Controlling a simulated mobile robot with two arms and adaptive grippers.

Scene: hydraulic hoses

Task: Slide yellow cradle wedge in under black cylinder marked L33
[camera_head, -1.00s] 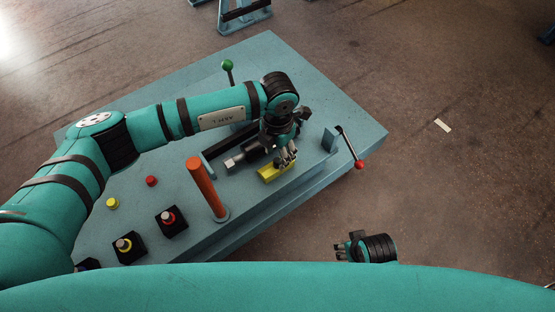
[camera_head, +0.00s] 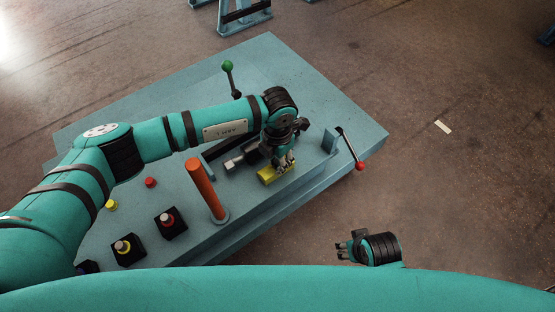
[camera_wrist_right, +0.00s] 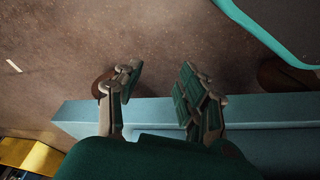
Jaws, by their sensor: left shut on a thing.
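The yellow cradle wedge (camera_head: 268,175) is on the blue-grey bench in the head view, in front of the black cylinder (camera_head: 248,155). The cylinder lies on the bench with a light metal end at its left; my left arm hides part of it and no L33 mark is readable. My left gripper (camera_head: 283,165) is shut on the wedge from above. I cannot tell whether the wedge touches the cylinder. My right gripper (camera_head: 341,246) is off the bench's front side, empty; in the right wrist view its fingers (camera_wrist_right: 155,95) are spread apart.
An orange post (camera_head: 205,188) stands left of the wedge. A red-knobbed lever (camera_head: 358,160) and a small upright plate (camera_head: 330,140) are to the right. A green-knobbed lever (camera_head: 229,72) stands behind. Black button boxes (camera_head: 170,222) are at front left. The floor at right is mostly clear.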

